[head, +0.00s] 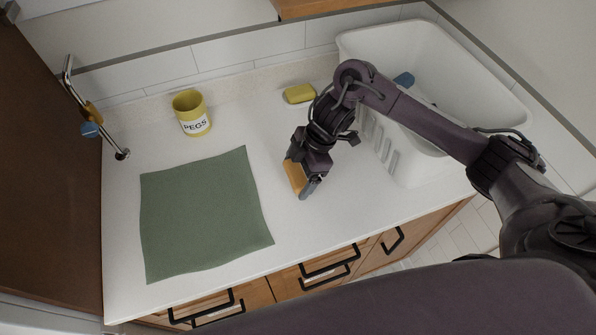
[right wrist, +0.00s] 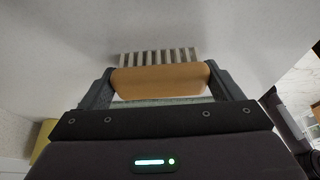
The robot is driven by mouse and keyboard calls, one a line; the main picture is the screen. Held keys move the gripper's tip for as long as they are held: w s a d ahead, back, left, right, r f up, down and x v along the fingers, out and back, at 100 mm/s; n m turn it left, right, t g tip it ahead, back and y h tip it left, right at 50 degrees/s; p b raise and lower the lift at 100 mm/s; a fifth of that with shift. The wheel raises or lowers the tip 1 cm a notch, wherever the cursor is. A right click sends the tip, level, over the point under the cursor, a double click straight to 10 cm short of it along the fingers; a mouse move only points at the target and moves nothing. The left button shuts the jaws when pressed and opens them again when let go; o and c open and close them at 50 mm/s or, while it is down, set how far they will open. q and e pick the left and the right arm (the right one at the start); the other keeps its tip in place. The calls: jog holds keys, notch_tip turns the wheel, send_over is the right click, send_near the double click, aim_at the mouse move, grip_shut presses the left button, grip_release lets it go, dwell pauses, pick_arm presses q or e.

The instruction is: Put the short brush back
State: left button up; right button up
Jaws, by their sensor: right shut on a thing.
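The short brush (head: 294,178) has a tan wooden body and is held in my right gripper (head: 306,180) above the middle of the white counter. The right wrist view shows its tan body (right wrist: 160,79) between the two fingers, with a row of pale bristle-like tufts (right wrist: 158,56) beyond it. My right gripper (right wrist: 160,88) is shut on it. I cannot tell whether the brush touches the counter. My left gripper is not in view.
A green cloth (head: 200,215) lies left of the gripper. A yellow PEGS mug (head: 191,113), a yellow block (head: 299,94) and a white tub (head: 480,75) stand behind. A metal rod (head: 108,142) carries an orange-and-blue piece (head: 91,120).

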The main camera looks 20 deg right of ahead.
jog(key=shift+f, duration=0.1)
jog(key=o, duration=0.8)
jog(key=shift+c, duration=0.2)
jog(key=shift+r, duration=0.3)
jog(key=v, duration=1.1)
jog(key=shift+d+r+p, duration=0.15)
jog(key=shift+r+p, duration=0.25)
